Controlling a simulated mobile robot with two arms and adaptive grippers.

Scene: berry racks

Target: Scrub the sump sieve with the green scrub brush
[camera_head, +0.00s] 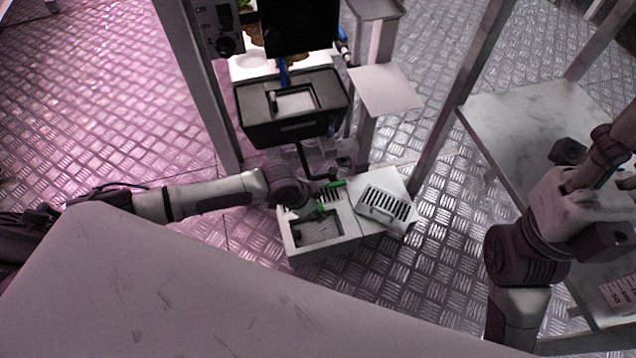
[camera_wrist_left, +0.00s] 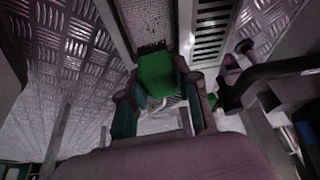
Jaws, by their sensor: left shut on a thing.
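My left gripper (camera_head: 311,206) reaches in from the left over a white sump box (camera_head: 325,252). It is shut on the green scrub brush (camera_head: 321,209). In the left wrist view the brush's green block (camera_wrist_left: 156,76) sits between the two fingers. The sump sieve (camera_head: 318,229) seems to be the grey mesh inside the box's opening; mesh also shows just beyond the brush in the left wrist view (camera_wrist_left: 146,28). I cannot tell whether the brush touches it.
Metal posts rise on both sides. A metal table (camera_head: 520,120) stands at the right.

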